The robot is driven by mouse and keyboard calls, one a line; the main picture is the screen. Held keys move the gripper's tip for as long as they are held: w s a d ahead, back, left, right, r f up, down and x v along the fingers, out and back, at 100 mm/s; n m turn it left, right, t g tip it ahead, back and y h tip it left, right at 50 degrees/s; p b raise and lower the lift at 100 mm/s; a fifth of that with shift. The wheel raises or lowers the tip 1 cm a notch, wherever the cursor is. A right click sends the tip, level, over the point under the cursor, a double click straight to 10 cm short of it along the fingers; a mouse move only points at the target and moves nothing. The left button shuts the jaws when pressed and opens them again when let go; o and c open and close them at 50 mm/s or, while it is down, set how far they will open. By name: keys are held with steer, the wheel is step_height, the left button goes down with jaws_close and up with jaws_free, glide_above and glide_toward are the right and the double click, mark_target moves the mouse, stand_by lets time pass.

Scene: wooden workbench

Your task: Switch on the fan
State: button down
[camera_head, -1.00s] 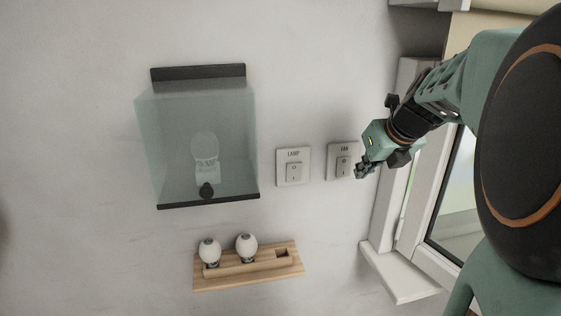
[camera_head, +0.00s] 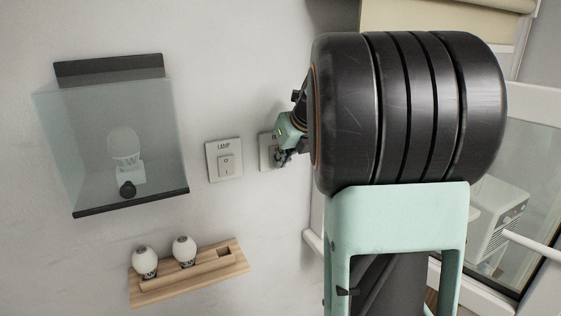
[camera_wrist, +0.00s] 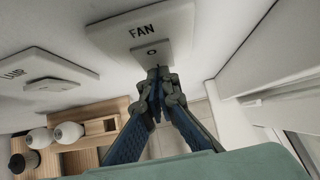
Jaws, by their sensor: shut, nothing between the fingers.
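The white FAN switch plate (camera_wrist: 181,28) is on the wall at the top of the wrist view. Its rocker (camera_wrist: 147,54) shows an "O" on the part in sight; its other end is hidden behind my fingertips. My gripper (camera_wrist: 157,76) is shut and empty, with its tips at the rocker's edge; I cannot tell whether they touch it. In the head view my gripper (camera_head: 282,156) is in front of the FAN plate (camera_head: 265,150) and covers most of it. The LAMP switch (camera_head: 225,160) is just left of it.
A glass case (camera_head: 75,150) with a bulb inside is on the wall at the left. A wooden shelf (camera_head: 170,291) with two bulbs is below. A window frame (camera_wrist: 245,70) stands close on the right. My arm hides much of the head view's right side.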

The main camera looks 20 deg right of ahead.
steer(key=shift+w+f+t+b, duration=0.1)
steer(key=shift+w+t+b, duration=0.2)
steer(key=shift+b, duration=0.35)
steer(key=shift+r+p, duration=0.85)
steer(key=shift+p, duration=0.15)
steer(key=shift+s+r, duration=0.1)
steer(key=v, duration=1.1)
steer(key=shift+s+r, duration=0.25)
steer(key=shift+s, duration=0.1)
